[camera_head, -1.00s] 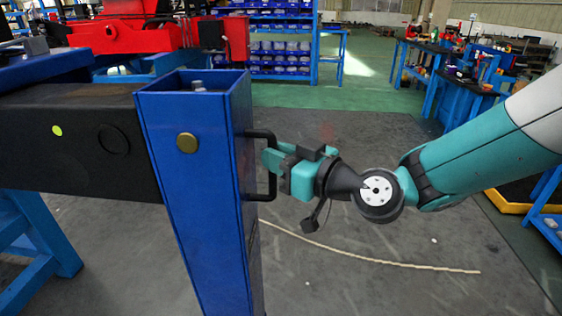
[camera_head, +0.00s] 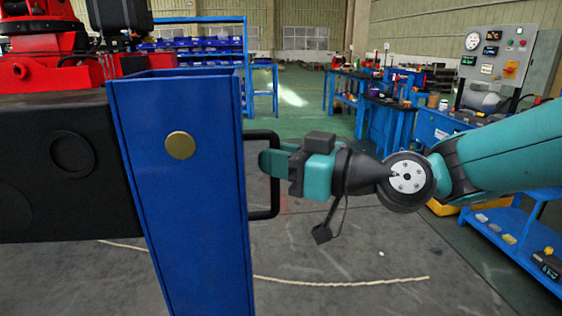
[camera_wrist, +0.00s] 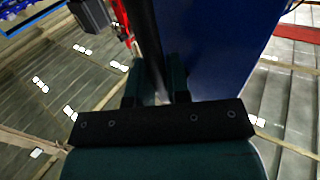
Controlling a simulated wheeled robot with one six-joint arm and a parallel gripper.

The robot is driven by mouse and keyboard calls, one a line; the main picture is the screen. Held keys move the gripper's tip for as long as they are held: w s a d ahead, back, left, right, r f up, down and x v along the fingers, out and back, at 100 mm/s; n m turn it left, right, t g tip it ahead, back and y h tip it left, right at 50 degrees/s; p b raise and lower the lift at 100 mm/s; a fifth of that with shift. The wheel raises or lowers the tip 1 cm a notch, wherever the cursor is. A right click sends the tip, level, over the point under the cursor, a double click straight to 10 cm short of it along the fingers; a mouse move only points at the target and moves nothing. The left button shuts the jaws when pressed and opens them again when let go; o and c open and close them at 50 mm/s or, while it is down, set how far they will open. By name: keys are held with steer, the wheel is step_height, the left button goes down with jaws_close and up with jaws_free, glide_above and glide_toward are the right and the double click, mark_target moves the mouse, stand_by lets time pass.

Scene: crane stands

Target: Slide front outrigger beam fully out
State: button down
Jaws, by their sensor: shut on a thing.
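The black outrigger beam (camera_head: 60,175) runs in from the left edge in the head view and meets the upright blue leg (camera_head: 185,210) at its end. A black bar handle (camera_head: 275,190) stands out from the leg's right side. My gripper (camera_head: 272,161) reaches it from the right and is shut on the handle's upright bar. In the wrist view, my gripper's two teal fingers (camera_wrist: 156,88) sit either side of the dark handle bar (camera_wrist: 148,45), and the blue leg (camera_wrist: 215,45) fills the area to the right. The far end of the beam is out of view.
Red machinery (camera_head: 50,62) sits behind the beam. Blue shelving (camera_head: 200,45) stands at the back. A control panel (camera_head: 495,55) and a low blue rack (camera_head: 520,230) stand at the right. A pale rope (camera_head: 345,284) lies on the grey floor, which is otherwise mostly open.

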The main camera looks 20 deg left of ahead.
steer(key=shift+w, duration=0.25)
steer(key=c, duration=1.1)
jaws_free()
steer(key=shift+f, duration=0.1)
steer(key=shift+s, duration=0.1)
steer(key=d+b, duration=0.2)
steer(key=d, duration=1.5)
steer(key=shift+s+d+b, duration=0.25)
steer(key=shift+b, duration=0.1)
